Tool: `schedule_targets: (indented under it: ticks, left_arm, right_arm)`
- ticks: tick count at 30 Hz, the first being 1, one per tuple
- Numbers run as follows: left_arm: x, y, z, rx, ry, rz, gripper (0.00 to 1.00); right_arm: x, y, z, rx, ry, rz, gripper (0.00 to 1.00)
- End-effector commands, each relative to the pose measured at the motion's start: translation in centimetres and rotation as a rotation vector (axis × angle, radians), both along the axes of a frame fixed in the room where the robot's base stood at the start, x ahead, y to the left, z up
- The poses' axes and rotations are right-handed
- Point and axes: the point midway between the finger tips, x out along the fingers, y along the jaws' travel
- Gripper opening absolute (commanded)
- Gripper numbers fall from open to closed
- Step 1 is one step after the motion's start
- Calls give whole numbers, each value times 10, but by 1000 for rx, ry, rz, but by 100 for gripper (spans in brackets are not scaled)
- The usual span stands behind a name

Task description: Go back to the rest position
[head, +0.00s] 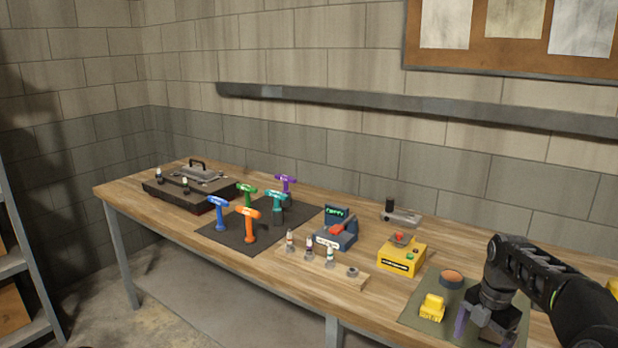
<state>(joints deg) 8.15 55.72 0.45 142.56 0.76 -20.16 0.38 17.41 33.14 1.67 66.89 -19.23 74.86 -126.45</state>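My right arm comes in from the right edge. Its gripper (486,330) points down over the dark green mat (418,312) at the table's right front. Its fingers look spread apart, and I see nothing held between them; the lower part is cut close to the frame's bottom. A small yellow block-like object (432,307) and a dark round cup with an orange top (452,279) stand on the mat just left of the gripper. My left gripper is not in view.
The wooden table (380,284) runs along the block wall. A yellow box (401,258), a blue-grey device (337,232), a strip with small bottles (345,277), several coloured drivers on a dark mat (222,238) and a black case (160,192) stand on it. Shelving (22,262) stands at left.

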Motion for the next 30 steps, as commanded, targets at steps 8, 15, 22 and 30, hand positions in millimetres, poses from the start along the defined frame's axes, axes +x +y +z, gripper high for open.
schedule_targets:
  ticks: [8, 15, 22, 30]
  left_arm:
    - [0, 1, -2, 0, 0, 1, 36]
    - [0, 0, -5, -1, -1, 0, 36]
    - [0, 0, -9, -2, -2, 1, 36]
    - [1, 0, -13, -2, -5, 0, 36]
  right_arm:
    - [5, 46, -63, 57, -3, -172, 90]
    - [-11, 122, -154, 150, 26, -472, 90]
    - [-92, 236, -267, 268, 151, -1043, 90]
    - [-245, 321, -329, 268, 346, -1805, 90]
